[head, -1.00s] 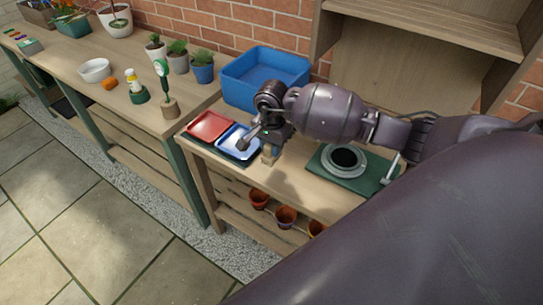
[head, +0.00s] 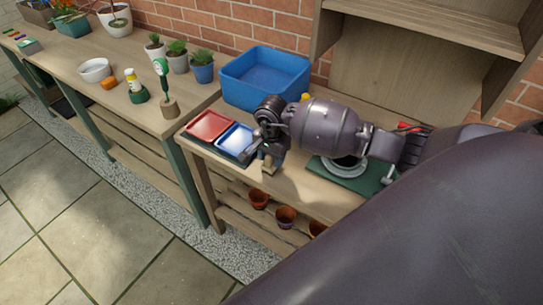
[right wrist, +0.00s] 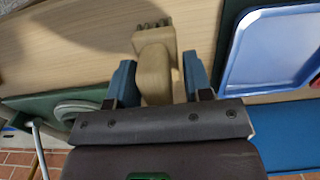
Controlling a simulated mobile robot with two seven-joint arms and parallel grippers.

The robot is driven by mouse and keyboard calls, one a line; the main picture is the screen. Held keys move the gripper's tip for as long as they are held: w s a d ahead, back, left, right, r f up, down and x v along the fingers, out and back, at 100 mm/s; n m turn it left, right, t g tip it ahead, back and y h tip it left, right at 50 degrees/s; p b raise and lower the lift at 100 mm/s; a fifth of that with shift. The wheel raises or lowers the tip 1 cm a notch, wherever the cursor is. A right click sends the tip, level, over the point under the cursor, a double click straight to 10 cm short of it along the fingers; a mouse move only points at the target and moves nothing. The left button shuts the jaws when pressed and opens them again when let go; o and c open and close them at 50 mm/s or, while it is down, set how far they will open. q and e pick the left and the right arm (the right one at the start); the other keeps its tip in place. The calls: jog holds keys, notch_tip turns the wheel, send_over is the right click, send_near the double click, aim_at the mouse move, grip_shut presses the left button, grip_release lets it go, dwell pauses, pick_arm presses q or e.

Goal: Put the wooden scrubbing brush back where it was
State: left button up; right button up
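The wooden scrubbing brush (head: 268,167) is small and pale, low over the front part of the right-hand table. In the right wrist view the brush (right wrist: 154,68) sits between the two blue fingertips, its bristles pointing to the top of the picture. My right gripper (head: 269,152) is shut on the brush, though a narrow strip beside the right fingertip is hard to read. I cannot tell whether the brush touches the tabletop. My left gripper is not in view.
Red (head: 208,124) and blue (head: 237,138) trays lie left of the gripper. A blue bin (head: 265,78) stands behind. A green board with a round grey ring (head: 343,172) is at the right. Terracotta pots (head: 286,214) stand on the shelf below.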

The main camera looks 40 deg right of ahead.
dwell(0.3)
jog(key=shift+r, duration=0.25)
notch_tip(320, 180, up, 11)
jog(key=shift+f, duration=0.1)
jog(key=shift+r, duration=0.5)
